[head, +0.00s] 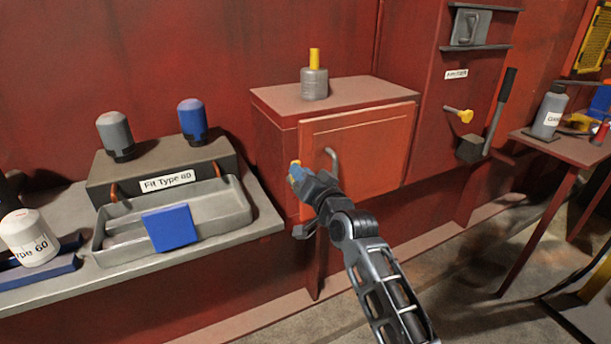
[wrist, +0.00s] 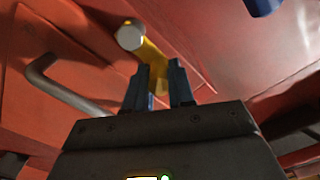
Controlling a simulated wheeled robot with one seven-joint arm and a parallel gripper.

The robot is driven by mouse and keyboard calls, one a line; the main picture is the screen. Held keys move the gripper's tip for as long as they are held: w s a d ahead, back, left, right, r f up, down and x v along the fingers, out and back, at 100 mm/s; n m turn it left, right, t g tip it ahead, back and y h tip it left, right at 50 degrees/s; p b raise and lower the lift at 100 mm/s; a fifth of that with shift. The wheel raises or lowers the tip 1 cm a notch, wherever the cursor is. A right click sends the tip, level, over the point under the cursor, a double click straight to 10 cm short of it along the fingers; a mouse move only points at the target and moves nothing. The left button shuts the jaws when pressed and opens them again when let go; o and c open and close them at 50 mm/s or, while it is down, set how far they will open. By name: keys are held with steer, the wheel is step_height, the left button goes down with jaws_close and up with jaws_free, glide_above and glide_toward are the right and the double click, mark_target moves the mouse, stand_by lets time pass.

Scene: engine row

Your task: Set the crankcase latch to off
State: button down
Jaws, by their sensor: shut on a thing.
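A yellow latch (wrist: 152,58) with a round silver end sits at the left edge of a red cabinet door (head: 375,150). In the head view only a small yellow part (head: 295,165) of it shows past my fingers. My gripper (head: 298,175) is at the latch; in the wrist view its two blue-grey fingers (wrist: 160,72) are shut on the yellow lever, which slants up and left from between them. The lever's lower part is hidden by the fingers. The door looks closed. No marking of the latch's positions is readable.
A bent grey door handle (head: 332,160) is close right of my gripper. A grey bench (head: 262,222) with a tray (head: 232,208) and filters stands left. A metal cylinder (head: 314,84) stands on the cabinet. Another yellow lever (head: 464,115) and a black lever (head: 499,108) are right.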

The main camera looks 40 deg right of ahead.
steer(key=shift+a+f, duration=0.1)
steer(key=shift+a, duration=0.1)
stand_by(0.4)
steer(key=c, duration=1)
jaws_free()
steer(key=shift+o, duration=0.2)
steer(key=v, duration=0.7)
steer(key=shift+s, duration=0.35)
steer(key=shift+a, duration=0.1)
